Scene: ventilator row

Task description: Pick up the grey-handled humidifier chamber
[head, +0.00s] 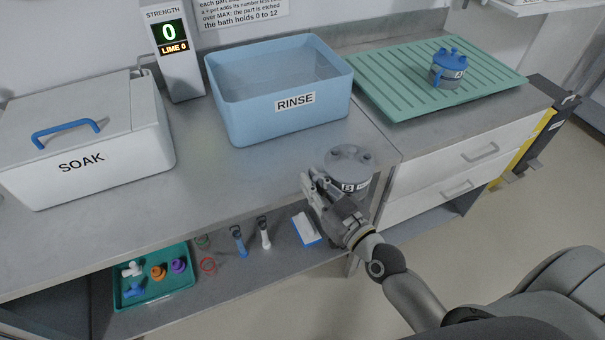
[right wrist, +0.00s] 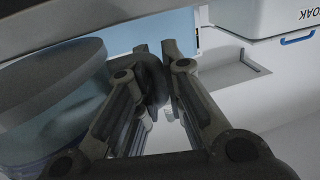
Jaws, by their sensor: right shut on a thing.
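The grey-lidded humidifier chamber (head: 350,158) is near the front right edge of the counter, upright in the head view. My right gripper (head: 316,186) is at its left front side, shut on its grey handle. In the right wrist view, the two fingers close around the dark grey handle (right wrist: 152,82), and the chamber's round body (right wrist: 50,95) fills the left side. My gripper and arm hide the chamber's lower part, so I cannot tell whether its base touches the counter. My left gripper is not in view.
The blue RINSE bath (head: 250,115) stands behind the chamber; the SOAK box (head: 85,180) is at the left. A lower shelf holds a teal tray (head: 128,298), brushes and a blue-white block (head: 306,229).

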